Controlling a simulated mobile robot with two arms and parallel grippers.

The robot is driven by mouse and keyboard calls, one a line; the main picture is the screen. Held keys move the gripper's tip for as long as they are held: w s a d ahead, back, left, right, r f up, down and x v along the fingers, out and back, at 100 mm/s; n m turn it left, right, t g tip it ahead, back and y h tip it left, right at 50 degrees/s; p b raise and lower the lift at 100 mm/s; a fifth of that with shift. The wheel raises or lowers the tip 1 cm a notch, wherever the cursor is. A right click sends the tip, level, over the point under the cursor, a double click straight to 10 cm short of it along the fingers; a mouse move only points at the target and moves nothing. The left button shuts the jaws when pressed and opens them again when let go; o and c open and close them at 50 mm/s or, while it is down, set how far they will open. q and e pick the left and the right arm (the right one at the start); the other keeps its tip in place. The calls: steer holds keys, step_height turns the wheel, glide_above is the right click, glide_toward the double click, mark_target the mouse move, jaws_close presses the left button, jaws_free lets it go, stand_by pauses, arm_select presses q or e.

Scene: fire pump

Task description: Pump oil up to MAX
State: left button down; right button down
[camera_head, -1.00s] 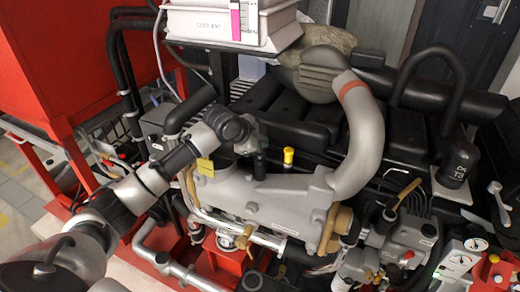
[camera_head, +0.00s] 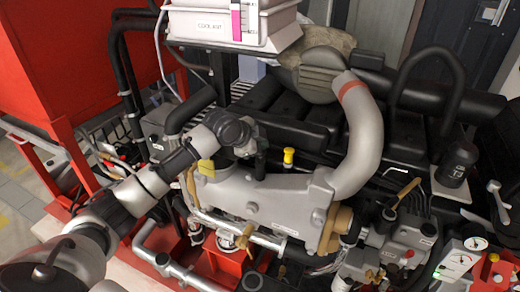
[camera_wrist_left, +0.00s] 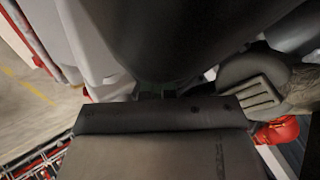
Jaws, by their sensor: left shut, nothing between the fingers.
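My left arm comes in from the left in the head view. Its gripper (camera_head: 261,158), small and dark, is shut and empty above the grey engine casing (camera_head: 270,200). It is a little left of a yellow-topped plug (camera_head: 289,156) and appears apart from it. No MAX mark is readable. In the left wrist view, large dark and grey surfaces fill most of the picture, and the fingertips cannot be made out. My right gripper is not in view.
A white box labelled COOLANT (camera_head: 212,28), with a pink-marked scale, stands above the engine. A thick grey pipe (camera_head: 366,145) with a red band curves down right of the plug. A round gauge (camera_head: 476,243) is at lower right. A red tank (camera_head: 70,50) fills the upper left.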

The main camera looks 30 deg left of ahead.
arm_select(q)
steer(key=shift+s+d+f, duration=0.15)
steer(key=shift+d+f, duration=0.05)
steer(key=shift+f, duration=0.5)
steer(key=shift+a, duration=0.15)
steer(key=shift+w+a+r+p, duration=0.15)
steer(key=shift+r+p, duration=0.35)
steer(key=shift+r, duration=0.2)
steer(key=shift+w+a+r+p, duration=0.1)
steer(key=shift+w+r+p, duration=0.05)
steer(key=shift+r+p, duration=0.45)
steer(key=shift+w+r, duration=0.2)
steer(key=shift+w, duration=0.05)
steer(key=shift+w+r, duration=0.1)
steer(key=shift+w, duration=0.3)
steer(key=shift+s+r, duration=0.15)
steer(key=shift+s, duration=0.15)
steer(key=shift+w+r, duration=0.15)
steer(key=shift+r, duration=2.25)
